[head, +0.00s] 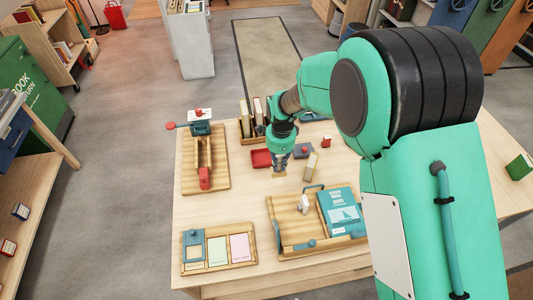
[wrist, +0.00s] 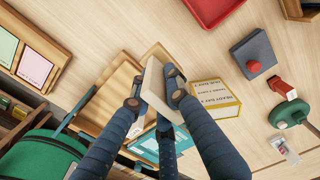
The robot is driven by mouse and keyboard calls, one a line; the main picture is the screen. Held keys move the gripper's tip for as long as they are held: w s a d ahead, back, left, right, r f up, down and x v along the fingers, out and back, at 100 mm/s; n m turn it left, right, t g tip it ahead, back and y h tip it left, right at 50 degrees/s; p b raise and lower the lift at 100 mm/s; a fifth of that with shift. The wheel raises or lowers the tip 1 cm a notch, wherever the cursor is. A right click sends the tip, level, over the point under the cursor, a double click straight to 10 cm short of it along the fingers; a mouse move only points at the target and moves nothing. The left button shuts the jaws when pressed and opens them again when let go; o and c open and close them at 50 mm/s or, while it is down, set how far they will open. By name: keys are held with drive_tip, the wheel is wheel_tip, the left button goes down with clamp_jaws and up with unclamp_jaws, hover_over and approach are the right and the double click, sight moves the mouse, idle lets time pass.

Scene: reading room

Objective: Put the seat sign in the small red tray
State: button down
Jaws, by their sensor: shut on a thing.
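My gripper (wrist: 158,95) is shut on a cream-white panel with a wooden foot, which looks like the seat sign (wrist: 152,75). Its face is turned away, so I cannot read it. In the head view my gripper (head: 279,167) points down at the table, with the sign's wooden foot (head: 279,174) just below the fingers. I cannot tell whether the foot touches the table. The small red tray (head: 261,158) lies just left of my gripper and looks empty. Part of it shows at the top of the wrist view (wrist: 212,10).
A yellow-edged block with printed text (head: 311,165) stands close right of my gripper. A dark box with a red knob (head: 303,150) is behind it. A wooden tray (head: 284,241) with a blue book (head: 341,213) is in front. Bare tabletop (head: 245,195) lies to the left.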

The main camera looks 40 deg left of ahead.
drive_tip(key=shift+s+f+p, duration=0.5)
drive_tip(key=shift+s+p, duration=0.05)
drive_tip(key=shift+s, duration=0.3)
drive_tip(key=shift+s+f+p, duration=0.5)
drive_tip(key=shift+s, duration=0.35)
drive_tip(key=shift+w+a, duration=0.1)
hover_over(265, 160)
drive_tip(key=shift+w+a+f+b, duration=0.1)
drive_tip(key=shift+f+b, duration=0.3)
drive_tip(key=shift+f, duration=0.35)
drive_tip(key=shift+f, duration=1.7)
drive_tip(key=shift+f, duration=0.15)
